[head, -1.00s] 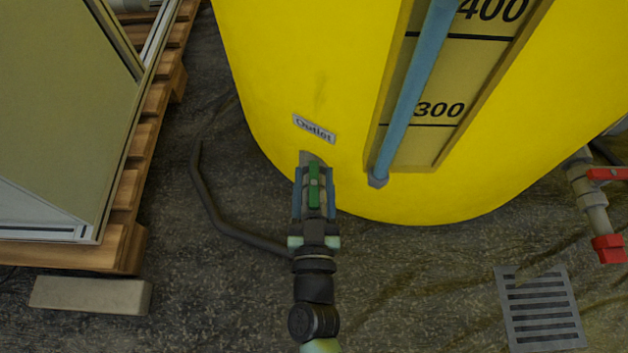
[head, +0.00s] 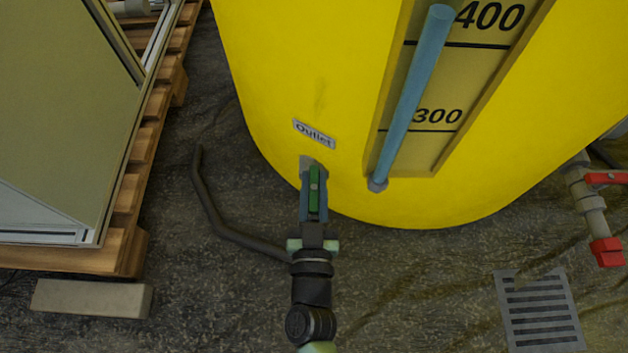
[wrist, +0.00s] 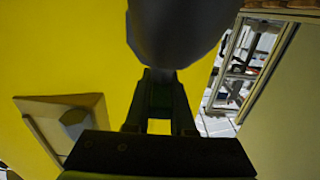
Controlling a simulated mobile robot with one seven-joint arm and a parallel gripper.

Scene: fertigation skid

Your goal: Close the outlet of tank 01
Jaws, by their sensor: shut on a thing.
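The yellow tank (head: 290,60) fills the upper middle of the head view, with an "Outlet" label (head: 314,134) low on its wall. Just below the label is the outlet valve with a green handle (head: 314,192), which points away from the tank wall toward me. My gripper (head: 314,205) is at the valve, its fingers closed in on both sides of the green handle. In the wrist view the gripper (wrist: 160,105) shows dark fingers around the green handle (wrist: 160,98); a rounded grey part (wrist: 175,30) hides what lies beyond. The tank's number is not visible.
A blue level tube (head: 412,100) and scale stand right of the outlet. A dark hose (head: 225,225) lies on the floor at left, near a wooden pallet (head: 130,200). A red-handled valve (head: 605,179) is at right, above a floor drain (head: 540,310).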

